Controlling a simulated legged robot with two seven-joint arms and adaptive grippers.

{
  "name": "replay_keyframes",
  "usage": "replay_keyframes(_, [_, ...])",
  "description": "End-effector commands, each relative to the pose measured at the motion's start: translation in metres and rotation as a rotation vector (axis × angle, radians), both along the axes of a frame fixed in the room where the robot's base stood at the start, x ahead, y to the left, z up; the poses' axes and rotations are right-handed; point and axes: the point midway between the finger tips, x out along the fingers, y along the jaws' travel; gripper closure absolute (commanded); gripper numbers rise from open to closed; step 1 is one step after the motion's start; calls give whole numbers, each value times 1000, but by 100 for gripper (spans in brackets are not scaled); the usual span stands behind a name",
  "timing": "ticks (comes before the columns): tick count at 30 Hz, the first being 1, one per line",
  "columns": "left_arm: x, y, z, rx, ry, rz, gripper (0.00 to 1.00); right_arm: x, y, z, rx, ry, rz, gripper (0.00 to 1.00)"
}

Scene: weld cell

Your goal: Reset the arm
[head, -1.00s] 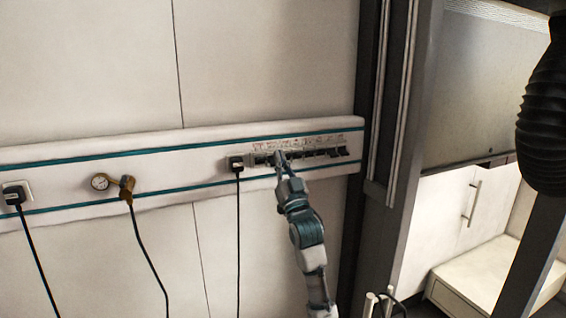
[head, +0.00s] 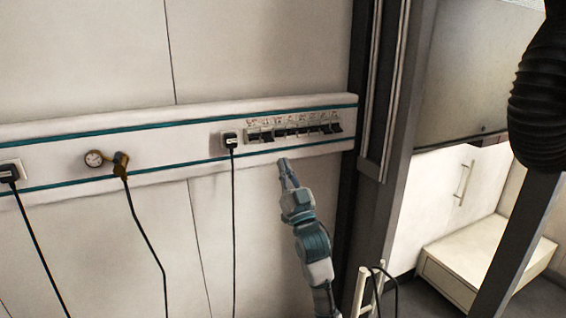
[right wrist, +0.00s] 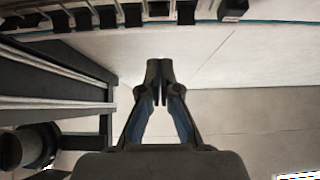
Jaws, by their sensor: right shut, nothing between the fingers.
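My right gripper (head: 286,168) is in front of the wall, just below the row of breaker switches (head: 300,129) on the white wall rail. Its fingers are together and empty. In the right wrist view the closed fingertips (right wrist: 159,72) point at the wall, with the switches (right wrist: 130,14) along the top edge, apart from the fingers. The switches' levers are dark, and their exact positions are too small to tell. My left gripper is in neither view.
A black plug (head: 230,140) with a hanging cord sits left of the switches. Farther left are a gauge with a brass valve (head: 121,163) and another plug (head: 8,172). A dark steel post (head: 366,190) stands to the right. A black corrugated hose (head: 538,105) hangs at the far right.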

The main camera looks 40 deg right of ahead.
Motion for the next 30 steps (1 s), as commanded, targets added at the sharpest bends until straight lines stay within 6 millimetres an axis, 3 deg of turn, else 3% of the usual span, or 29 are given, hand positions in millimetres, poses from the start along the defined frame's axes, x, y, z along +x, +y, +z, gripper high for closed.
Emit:
replay_keyframes(15, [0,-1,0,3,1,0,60,0,-3,-1,2,0,-1,100])
replay_keyframes(19, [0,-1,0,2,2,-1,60,8,5,-17,1,41,6,100])
replay_keyframes(23, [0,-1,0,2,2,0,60,31,29,-80,1,191,27,100])
replay_keyframes(27, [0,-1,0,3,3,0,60,50,68,-188,3,441,57,100])
replay_keyframes(30, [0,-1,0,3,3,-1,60,47,95,-268,7,626,79,100])
